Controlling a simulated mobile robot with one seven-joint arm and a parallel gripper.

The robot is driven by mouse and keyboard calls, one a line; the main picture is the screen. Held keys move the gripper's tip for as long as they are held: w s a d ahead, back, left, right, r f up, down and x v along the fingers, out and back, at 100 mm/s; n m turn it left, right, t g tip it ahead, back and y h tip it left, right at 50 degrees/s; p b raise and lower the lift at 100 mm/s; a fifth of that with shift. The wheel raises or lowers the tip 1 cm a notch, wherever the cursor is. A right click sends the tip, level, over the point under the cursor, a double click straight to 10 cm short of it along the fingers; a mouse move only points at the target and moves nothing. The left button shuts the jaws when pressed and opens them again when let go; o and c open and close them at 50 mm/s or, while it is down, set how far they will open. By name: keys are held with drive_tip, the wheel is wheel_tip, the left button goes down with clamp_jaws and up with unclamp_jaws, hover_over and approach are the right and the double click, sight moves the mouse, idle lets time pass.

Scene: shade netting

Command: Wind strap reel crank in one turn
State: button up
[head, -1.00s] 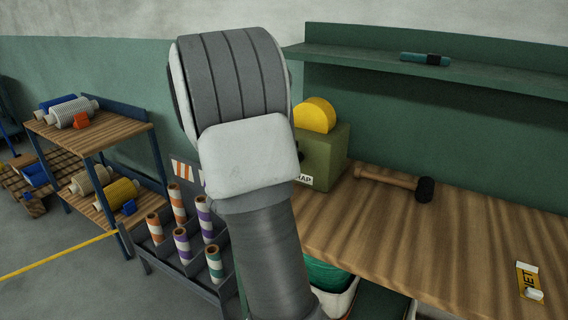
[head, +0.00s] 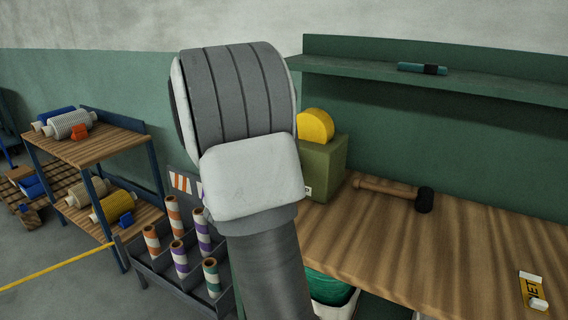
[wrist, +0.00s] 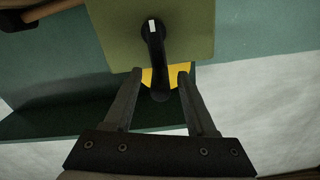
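The strap reel is a green box (head: 326,168) with a yellow drum (head: 315,126) on top, at the left end of the workbench. My arm covers its left part in the head view. In the wrist view the green box face (wrist: 190,32) carries a black crank (wrist: 155,45) with a white mark at its hub. The crank's handle end lies in the picture between my fingertips. My gripper (wrist: 159,75) is open, with a gap on each side of the handle and no visible contact. My arm hides the gripper and crank in the head view.
A mallet (head: 395,191) lies on the workbench (head: 430,245) right of the box. A shelf (head: 460,82) runs above. A rack of striped rolls (head: 180,258) stands left of the bench, and shelving (head: 98,150) farther left.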

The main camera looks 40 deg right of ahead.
drive_tip(key=v, duration=1.7)
drive_tip(key=shift+a, duration=0.2)
drive_tip(key=shift+s+r, duration=0.1)
drive_tip(key=shift+r, duration=0.05)
